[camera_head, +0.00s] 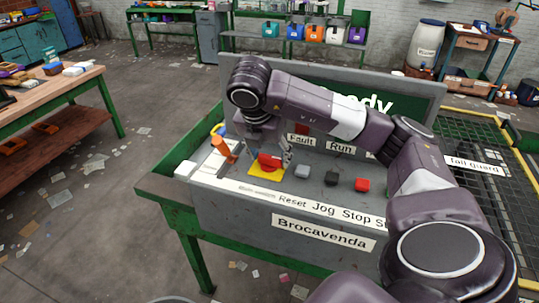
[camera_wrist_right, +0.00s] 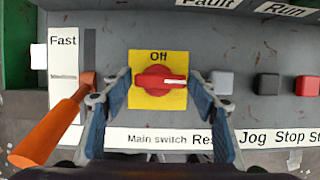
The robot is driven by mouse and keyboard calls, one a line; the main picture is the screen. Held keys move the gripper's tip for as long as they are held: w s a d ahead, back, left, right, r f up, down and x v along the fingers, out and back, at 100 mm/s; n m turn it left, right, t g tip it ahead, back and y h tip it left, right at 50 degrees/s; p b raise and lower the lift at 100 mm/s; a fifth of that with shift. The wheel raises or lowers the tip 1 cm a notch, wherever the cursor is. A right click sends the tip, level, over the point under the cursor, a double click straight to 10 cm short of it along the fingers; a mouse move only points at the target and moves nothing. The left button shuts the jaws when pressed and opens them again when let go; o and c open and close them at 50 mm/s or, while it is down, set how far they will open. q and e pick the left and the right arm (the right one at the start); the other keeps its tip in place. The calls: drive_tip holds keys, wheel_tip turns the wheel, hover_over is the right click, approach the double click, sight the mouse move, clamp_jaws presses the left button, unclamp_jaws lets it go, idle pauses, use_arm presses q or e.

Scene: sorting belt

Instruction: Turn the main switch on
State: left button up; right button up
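The main switch is a red rotary knob (camera_wrist_right: 150,82) on a yellow plate (camera_wrist_right: 160,102), with "Off" printed above it and a "Main switch" label below. Its white mark points right in the wrist view. In the head view the knob (camera_head: 268,160) and yellow plate (camera_head: 266,173) sit on the grey console, partly behind my gripper. My right gripper (camera_wrist_right: 160,86) is open, one finger on each side of the knob, with a visible gap on the right. In the head view the right gripper (camera_head: 268,150) is above the switch. My left gripper is not in view.
An orange lever (camera_wrist_right: 52,122) leans close beside the left finger, at a "Fast" scale. A grey button (camera_wrist_right: 221,82), black button (camera_wrist_right: 266,84) and red button (camera_wrist_right: 307,85) are to the right. The console (camera_head: 210,203) stands on a green table (camera_head: 160,196).

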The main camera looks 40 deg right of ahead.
sight(270, 157)
drive_tip(key=shift+o, duration=1)
drive_tip(key=shift+v, duration=2)
drive_tip(key=v, duration=0.8)
